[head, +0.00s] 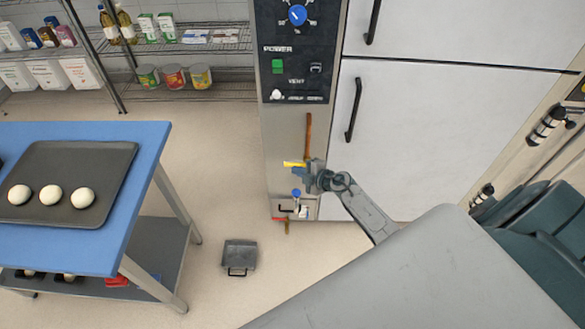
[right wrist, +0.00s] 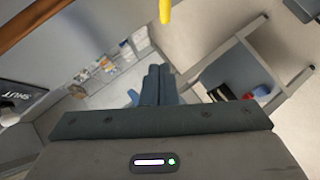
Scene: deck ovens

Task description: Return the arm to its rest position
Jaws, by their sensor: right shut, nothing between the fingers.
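My right arm reaches from the lower right of the head view toward the lower part of the oven's control column (head: 282,140). My right gripper (head: 300,170) is at the column's front, just below a brown upright rod (head: 308,136) and beside a yellow piece (head: 293,164). In the right wrist view the gripper's fingers (right wrist: 158,80) are together with nothing between them. The yellow piece (right wrist: 165,12) shows ahead of the fingertips and the brown rod (right wrist: 35,25) at upper left. I cannot tell whether the gripper touches either. My left gripper is not in view.
A blue-topped table (head: 110,245) at left holds a dark tray (head: 105,152) with three white dough balls. A small grey pan (head: 240,255) lies on the floor. A wire shelf (head: 210,92) with tins and packages stands behind. White oven doors (head: 440,120) are at right.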

